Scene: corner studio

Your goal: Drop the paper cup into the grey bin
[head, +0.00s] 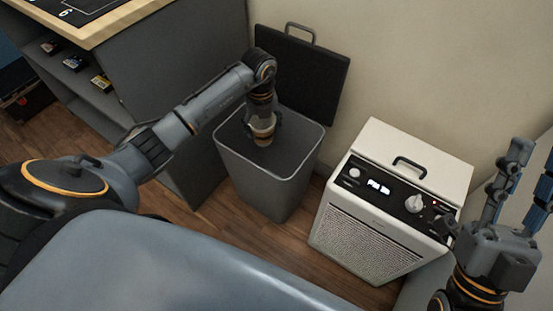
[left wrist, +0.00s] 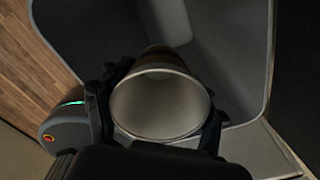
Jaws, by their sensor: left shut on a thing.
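The paper cup (head: 263,130) is white and brown and is held by my left gripper (head: 262,120), which is shut on it. In the head view the cup is over the opening of the grey bin (head: 259,188). In the left wrist view the cup (left wrist: 160,104) shows its open mouth and pale inside, between the fingers, with the bin's rim (left wrist: 268,60) and dark inside around it. My right gripper (head: 522,190) is open and empty at the right edge of the head view.
A white appliance (head: 385,205) with a knob and a handle stands right of the bin. A grey shelf unit (head: 175,80) with a wooden top stands to the left. The wall is behind the bin. Wooden floor (head: 190,215) shows in front.

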